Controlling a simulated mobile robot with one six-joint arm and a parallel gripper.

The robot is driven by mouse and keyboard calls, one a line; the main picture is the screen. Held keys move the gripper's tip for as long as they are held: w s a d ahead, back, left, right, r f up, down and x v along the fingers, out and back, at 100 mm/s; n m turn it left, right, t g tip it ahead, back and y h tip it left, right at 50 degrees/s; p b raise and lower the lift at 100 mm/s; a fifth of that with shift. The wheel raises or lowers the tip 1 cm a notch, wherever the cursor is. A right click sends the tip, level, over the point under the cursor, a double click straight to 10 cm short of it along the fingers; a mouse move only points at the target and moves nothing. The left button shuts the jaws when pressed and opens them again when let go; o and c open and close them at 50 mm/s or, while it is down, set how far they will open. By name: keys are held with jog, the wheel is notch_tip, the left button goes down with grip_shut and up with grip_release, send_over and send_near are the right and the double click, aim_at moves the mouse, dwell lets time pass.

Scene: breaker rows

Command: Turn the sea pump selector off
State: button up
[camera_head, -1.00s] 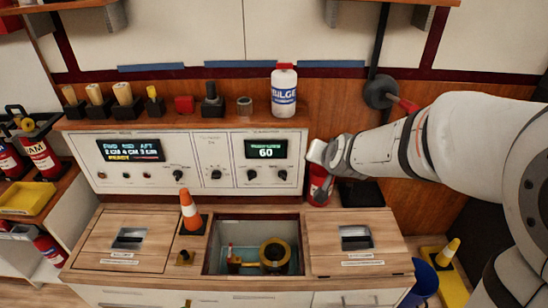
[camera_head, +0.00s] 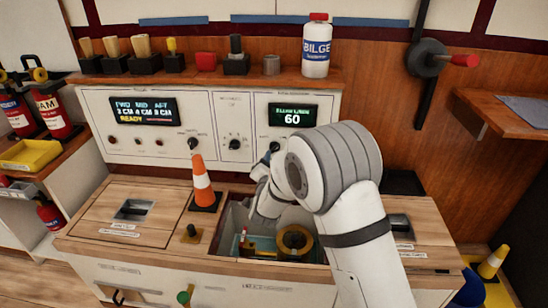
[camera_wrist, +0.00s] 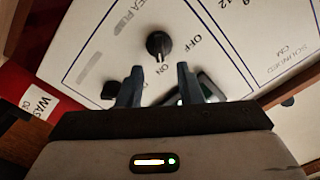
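Other knobs (camera_head: 235,143) sit to the left on the panel. An orange cone (camera_head: 202,184) stands on the worktop left of my arm. A bilge bottle (camera_head: 316,48) stands on the shelf above. A red container (camera_wrist: 30,100) is at the wrist view's left edge.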

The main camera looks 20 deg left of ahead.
aim_at(275, 149)
jog(key=b+x, duration=0.1)
jog(key=x, duration=0.3)
jog(key=shift+w+a, duration=0.1)
jog(key=shift+w, duration=0.3)
grip_shut()
